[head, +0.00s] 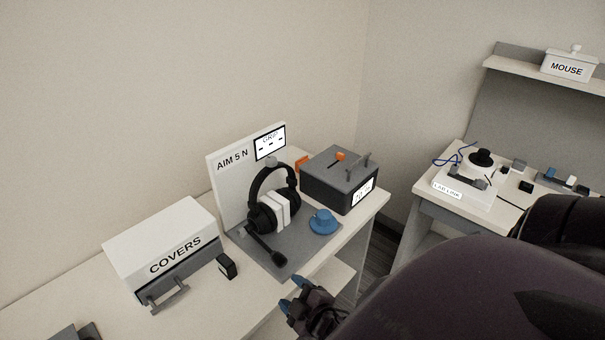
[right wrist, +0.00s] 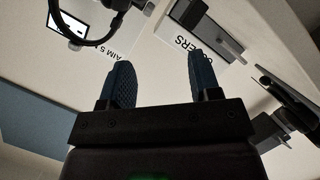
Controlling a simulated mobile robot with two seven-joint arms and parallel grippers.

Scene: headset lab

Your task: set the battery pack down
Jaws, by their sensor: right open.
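A small black block with a pale edge (head: 227,267) stands on the white bench between the covers box and the grey mat; it may be the battery pack, but I cannot tell for sure. My right gripper (head: 291,292) has blue fingertips and is in front of the bench edge, to the right of and nearer than the block. In the right wrist view its two fingers (right wrist: 162,85) are apart with nothing between them. My left gripper does not show.
A white COVERS box (head: 165,237) with a grey drawer stands left. A headset (head: 260,205) on a stand, a grey mat (head: 283,262), a blue round piece (head: 323,222) and a dark box (head: 338,183) are right of it. Another bench (head: 440,205) is far right.

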